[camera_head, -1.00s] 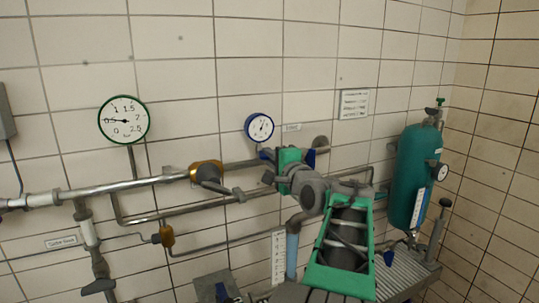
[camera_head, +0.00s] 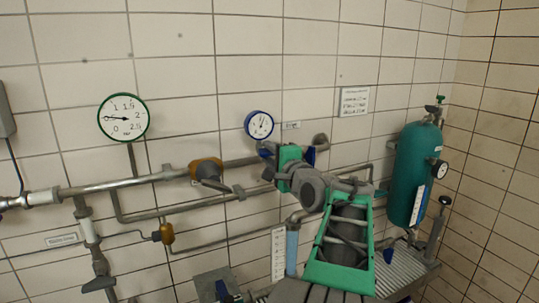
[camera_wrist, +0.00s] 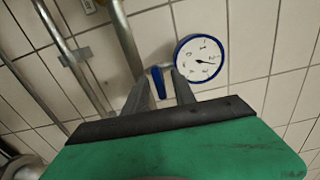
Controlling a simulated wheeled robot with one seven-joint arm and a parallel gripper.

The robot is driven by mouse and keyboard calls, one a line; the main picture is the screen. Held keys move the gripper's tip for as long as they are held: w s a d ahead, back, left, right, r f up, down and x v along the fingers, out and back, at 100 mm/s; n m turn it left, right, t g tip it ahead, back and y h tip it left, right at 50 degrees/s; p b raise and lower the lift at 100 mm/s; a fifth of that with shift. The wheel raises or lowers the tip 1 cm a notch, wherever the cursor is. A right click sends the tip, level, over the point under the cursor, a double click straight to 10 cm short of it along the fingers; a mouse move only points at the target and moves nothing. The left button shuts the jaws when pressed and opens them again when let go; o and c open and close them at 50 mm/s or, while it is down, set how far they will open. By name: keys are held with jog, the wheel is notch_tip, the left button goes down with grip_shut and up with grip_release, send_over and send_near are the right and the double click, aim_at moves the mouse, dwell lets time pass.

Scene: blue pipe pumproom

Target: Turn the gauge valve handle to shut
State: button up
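The round blue-rimmed gauge (camera_head: 259,125) is on the tiled wall, and it is large in the wrist view (camera_wrist: 199,58). A small blue handle (camera_wrist: 159,81), apparently the gauge valve handle, shows just left of and below the gauge. My gripper (camera_wrist: 164,78) is open, with its two grey fingers apart and pointing up at the pipework. The blue handle appears between the fingertips, closer to the left finger; contact cannot be told. In the head view my green gripper body (camera_head: 288,160) is just below the gauge and hides part of the pipe.
A green-rimmed gauge (camera_head: 123,117) is on the wall at left. Pipes (camera_head: 130,183) run along the wall, with an orange-brown valve (camera_head: 206,170) left of my gripper. A teal tank (camera_head: 411,175) stands at right. A white sign (camera_head: 354,102) hangs above my arm.

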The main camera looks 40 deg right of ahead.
jog(key=shift+s, duration=0.1)
jog(key=b+v, duration=0.2)
jog(key=v, duration=0.5)
jog(key=shift+s+b, duration=0.3)
jog(key=shift+s, duration=0.05)
jog(key=shift+a, duration=0.15)
